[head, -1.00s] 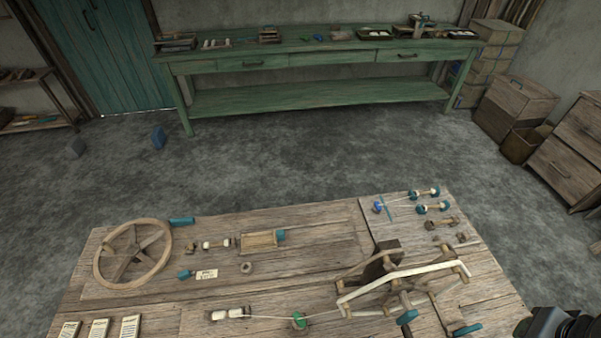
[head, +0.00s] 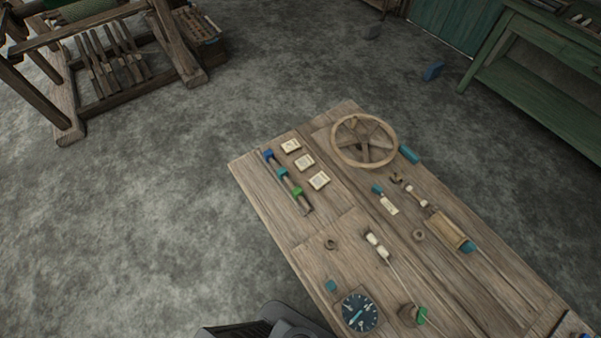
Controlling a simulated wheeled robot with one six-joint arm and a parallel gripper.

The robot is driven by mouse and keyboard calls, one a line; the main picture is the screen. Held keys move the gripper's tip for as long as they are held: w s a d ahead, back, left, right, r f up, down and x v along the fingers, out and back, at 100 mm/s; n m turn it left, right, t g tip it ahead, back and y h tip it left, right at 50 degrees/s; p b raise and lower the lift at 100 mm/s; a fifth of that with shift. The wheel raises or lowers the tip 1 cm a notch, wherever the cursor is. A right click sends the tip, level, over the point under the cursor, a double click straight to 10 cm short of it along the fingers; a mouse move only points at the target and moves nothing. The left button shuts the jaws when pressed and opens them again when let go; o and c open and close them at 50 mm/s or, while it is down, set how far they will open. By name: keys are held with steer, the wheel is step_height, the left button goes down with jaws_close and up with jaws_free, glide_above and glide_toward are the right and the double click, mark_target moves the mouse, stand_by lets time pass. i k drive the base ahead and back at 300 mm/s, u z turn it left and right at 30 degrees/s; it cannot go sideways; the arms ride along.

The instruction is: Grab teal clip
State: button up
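A dark rail (head: 290,184) lies near the left edge of the wooden table (head: 330,230). It carries a blue clip (head: 268,155) at its far end, a teal clip (head: 282,173) in the middle and a green clip (head: 297,191) nearer its close end. The teal clip is small in this view, and its exact hold on the rail cannot be made out. My gripper's fingers are not in view. Only a dark part of my own body shows at the bottom edge, well apart from the clips.
A wooden wheel (head: 364,141), a round dark dial (head: 360,312) and spools (head: 378,244) lie on the table. A wooden loom (head: 100,55) stands at the upper left. The floor left of the table is clear.

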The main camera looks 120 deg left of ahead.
mark_target(280, 172)
steer(key=z, duration=0.65)
steer(key=i, duration=0.9)
steer(key=u, duration=5.2)
steer(key=i, duration=0.7)
steer(key=u, duration=0.25)
